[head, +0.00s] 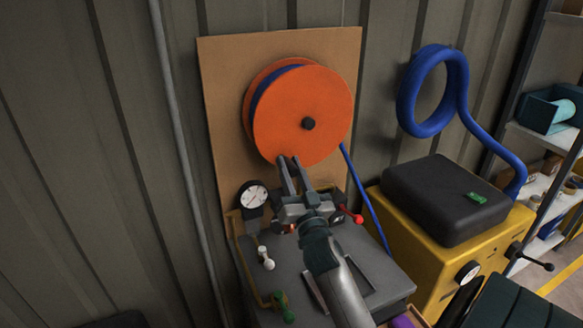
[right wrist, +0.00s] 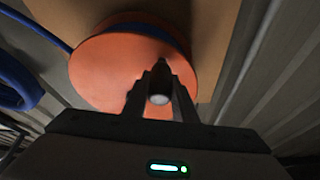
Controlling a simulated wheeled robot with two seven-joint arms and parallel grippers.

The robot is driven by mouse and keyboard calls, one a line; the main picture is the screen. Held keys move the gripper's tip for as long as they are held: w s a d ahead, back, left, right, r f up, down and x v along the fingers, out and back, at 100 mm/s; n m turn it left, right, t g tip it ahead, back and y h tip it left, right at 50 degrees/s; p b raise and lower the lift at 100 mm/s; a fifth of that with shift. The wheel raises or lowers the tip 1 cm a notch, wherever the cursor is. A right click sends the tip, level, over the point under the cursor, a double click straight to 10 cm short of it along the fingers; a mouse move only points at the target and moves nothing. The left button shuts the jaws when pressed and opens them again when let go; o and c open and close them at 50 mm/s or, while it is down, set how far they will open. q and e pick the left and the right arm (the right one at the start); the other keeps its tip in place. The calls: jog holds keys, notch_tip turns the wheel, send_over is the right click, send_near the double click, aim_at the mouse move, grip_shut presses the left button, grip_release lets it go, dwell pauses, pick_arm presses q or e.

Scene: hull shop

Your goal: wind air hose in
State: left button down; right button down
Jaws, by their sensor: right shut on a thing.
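The orange reel (head: 300,100) is mounted on a brown board, with blue air hose (head: 265,88) wound between its flanges. A black hub (head: 308,123) is at its centre. A run of hose (head: 364,195) leaves the reel's right side and goes down behind the grey bench. My right gripper (head: 289,160) is at the reel's lower edge. In the right wrist view its fingers (right wrist: 160,100) are shut on a dark handle with a pale round end (right wrist: 160,99), in front of the orange flange (right wrist: 110,70). The handle is hidden in the head view. My left gripper is out of view.
The brown board (head: 225,110) stands against the corrugated wall. Below are a gauge (head: 253,195), a red-knobbed lever (head: 357,218) and the grey bench top (head: 385,270). At right are a yellow machine (head: 415,245), a black case (head: 445,198) and a coiled blue hose (head: 406,100).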

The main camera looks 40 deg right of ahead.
jog(key=shift+r, duration=0.1)
jog(key=c, duration=1.5)
grip_release()
jog(key=shift+a, duration=0.1)
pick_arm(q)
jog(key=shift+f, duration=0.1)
pick_arm(e)
jog(key=shift+o, duration=0.2)
jog(key=shift+s, duration=0.1)
jog(key=shift+s+a+f, duration=0.1)
jog(key=shift+s+f, duration=0.1)
jog(key=shift+f, duration=0.05)
pick_arm(q)
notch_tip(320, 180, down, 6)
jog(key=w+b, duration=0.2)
jog(key=b, duration=0.4)
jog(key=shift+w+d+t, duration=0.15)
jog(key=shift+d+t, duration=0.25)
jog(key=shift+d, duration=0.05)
pick_arm(e)
jog(key=v, duration=1.6)
jog(key=shift+s, duration=0.3)
jog(key=shift+a, duration=0.2)
